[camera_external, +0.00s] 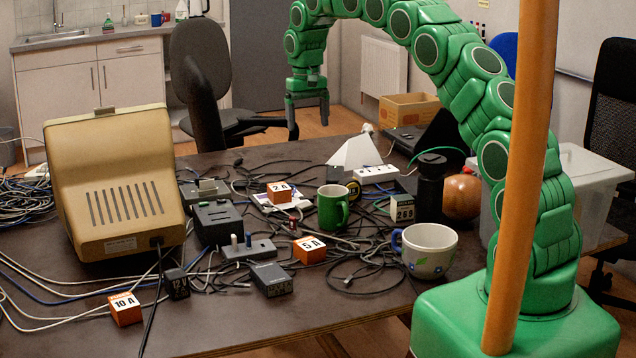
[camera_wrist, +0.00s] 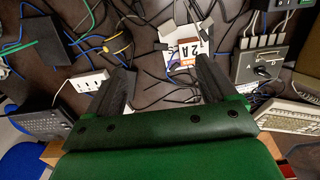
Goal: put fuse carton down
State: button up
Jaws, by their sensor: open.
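Small orange-and-white fuse cartons sit on the dark table (camera_external: 360,310). The one marked 2 A (camera_external: 280,192) rests on a white item amid cables near the middle. The 5 A carton (camera_external: 310,250) is nearer the front, and the 10 A carton (camera_external: 125,309) is at the front left. My gripper (camera_external: 307,118) hangs high, in the picture above the table's back edge, open and empty with fingers down. In the wrist view, the 2 A carton (camera_wrist: 190,47) lies below and beyond the fingers, apart from them, near the right fingertip.
A beige monitor (camera_external: 115,190) stands at the left. A green mug (camera_external: 332,208), a white mug (camera_external: 428,252), black boxes and tangled cables crowd the middle. A wooden post (camera_external: 521,180) hides part of the right side. The front table strip is mostly clear.

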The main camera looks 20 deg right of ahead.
jog(key=s+d+r, duration=0.3)
jog(key=s+r, duration=0.1)
jog(key=s, duration=0.5)
jog(key=s+d+r, duration=0.4)
jog(key=s, duration=0.4)
jog(key=s+d+r, duration=0.3)
jog(key=s+r, duration=0.1)
jog(key=s, duration=0.5)
jog(key=s+d+f, duration=0.1)
jog(key=s, duration=1.4)
jog(key=s+d+f+g, duration=0.1)
jog(key=s+d+f, duration=0.1)
jog(key=s, duration=1.3)
jog(key=shift+d+g, duration=0.2)
jog(key=shift+g, duration=0.1)
